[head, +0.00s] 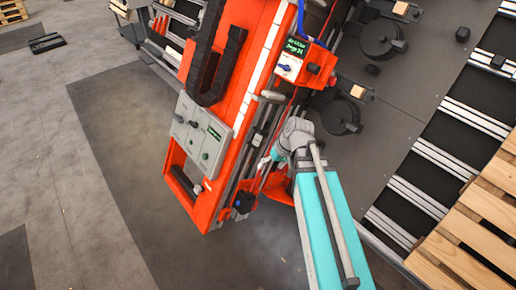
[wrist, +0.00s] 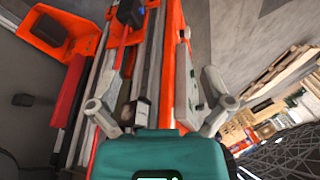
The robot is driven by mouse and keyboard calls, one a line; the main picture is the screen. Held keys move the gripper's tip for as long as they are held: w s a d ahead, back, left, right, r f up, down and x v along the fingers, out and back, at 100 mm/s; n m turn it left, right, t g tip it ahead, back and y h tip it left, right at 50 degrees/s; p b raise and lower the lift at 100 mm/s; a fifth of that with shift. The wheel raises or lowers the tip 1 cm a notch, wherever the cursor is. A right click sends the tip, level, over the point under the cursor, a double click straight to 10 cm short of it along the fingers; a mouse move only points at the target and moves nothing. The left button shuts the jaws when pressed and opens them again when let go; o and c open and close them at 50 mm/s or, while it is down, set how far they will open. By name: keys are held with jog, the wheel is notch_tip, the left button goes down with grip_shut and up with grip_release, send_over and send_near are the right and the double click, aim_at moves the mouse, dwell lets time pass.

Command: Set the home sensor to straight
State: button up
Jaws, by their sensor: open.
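My gripper (wrist: 158,78) is open in the wrist view, its two grey fingers spread on either side of an orange and grey rail edge. Nothing shows held between them. In the head view my gripper (head: 268,163) is small and partly hidden by my wrist, close beside the orange gantry beam (head: 235,150). A small dark block with a blue part (head: 243,201) sits low on the beam's side; a similar block (wrist: 130,13) is at the top of the wrist view. It may be the home sensor, but no label is readable, and I cannot tell its angle.
A grey control panel (head: 201,132) is on the beam's face, with an orange handle frame (head: 185,190) below. A small labelled switch box (head: 291,63) stands higher up.

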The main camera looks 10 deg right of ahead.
jog(key=w+d+f+n+t+y+b, duration=0.25)
jog(key=w+f+y+b, duration=0.45)
jog(key=b, duration=0.5)
jog(key=t+y+b, duration=0.3)
jog(key=t+b, duration=0.4)
jog(key=b, duration=0.5)
send_near(264, 142)
jog(key=s, duration=0.1)
jog(key=shift+d+r+n, duration=0.3)
jog(key=shift+r+n, duration=0.05)
jog(key=shift+a, duration=0.1)
jog(key=shift+x, duration=6.85)
jog(key=shift+w+f, duration=0.1)
jog(key=shift+f, duration=0.1)
